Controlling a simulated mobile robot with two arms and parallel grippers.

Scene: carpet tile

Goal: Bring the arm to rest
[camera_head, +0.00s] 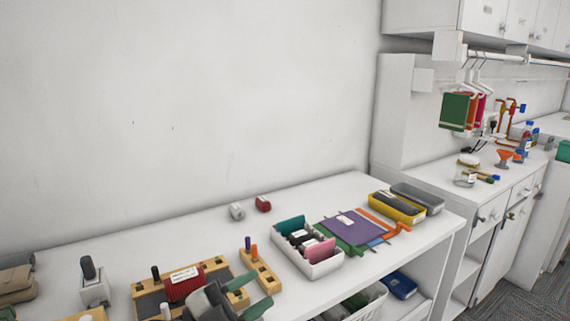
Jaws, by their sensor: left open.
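Most of the arm is below the frame. My right gripper is not in view.
A wooden peg holder (261,272), a white bin (308,268), a purple folder (352,226) and a yellow tray (397,209) stand to the right on the white bench (206,231). A grey holder (94,287) is at left.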

